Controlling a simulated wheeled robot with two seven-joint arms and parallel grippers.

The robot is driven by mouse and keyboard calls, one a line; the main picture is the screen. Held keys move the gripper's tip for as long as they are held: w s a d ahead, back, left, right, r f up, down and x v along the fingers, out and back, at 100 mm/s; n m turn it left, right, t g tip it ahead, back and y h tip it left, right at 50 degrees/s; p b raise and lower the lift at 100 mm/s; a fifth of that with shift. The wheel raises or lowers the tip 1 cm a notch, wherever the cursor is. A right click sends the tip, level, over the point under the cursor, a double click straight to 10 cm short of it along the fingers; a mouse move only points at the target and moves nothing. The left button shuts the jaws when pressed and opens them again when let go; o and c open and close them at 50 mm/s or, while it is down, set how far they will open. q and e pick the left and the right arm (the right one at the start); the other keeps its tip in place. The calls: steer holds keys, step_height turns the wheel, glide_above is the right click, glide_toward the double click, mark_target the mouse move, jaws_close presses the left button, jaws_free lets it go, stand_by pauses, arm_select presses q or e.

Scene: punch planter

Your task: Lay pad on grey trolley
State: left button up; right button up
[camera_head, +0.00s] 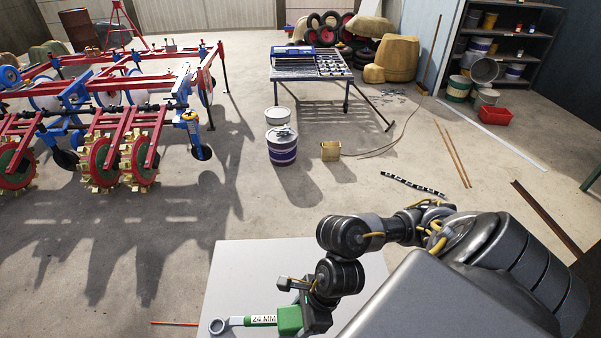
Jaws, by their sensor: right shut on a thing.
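The grey trolley (260,258) shows its flat pale top at the bottom middle of the head view. My right gripper (301,307) is over this top, near the lower edge of the picture. It is shut on a green block-like piece, which I take to be the pad (289,320). The gripper and the picture's edge hide part of the pad. I cannot tell whether the pad touches the trolley. My left gripper is not in view.
A ring spanner (217,326) marked "24 MM" shows just left of the pad; its right end is hidden. The trolley top behind the gripper is clear.

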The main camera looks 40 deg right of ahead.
steer(key=shift+s+d+r+m, duration=0.2)
steer(key=shift+s+d+m, duration=0.1)
steer(key=shift+m, duration=0.1)
steer(key=shift+w+d+f, duration=0.15)
steer(key=shift+f, duration=0.05)
steer(key=w+d+f+b, duration=0.3)
steer(key=w+d, duration=0.2)
steer(key=w, duration=0.1)
glide_above(295, 293)
steer(key=s, duration=0.2)
steer(key=f, duration=0.5)
steer(key=shift+d+f+b, duration=0.15)
steer(key=shift+d+b, duration=0.15)
steer(key=shift+w+d+f, duration=0.3)
steer(key=shift+w+f, duration=0.15)
steer(key=shift+f, duration=1.7)
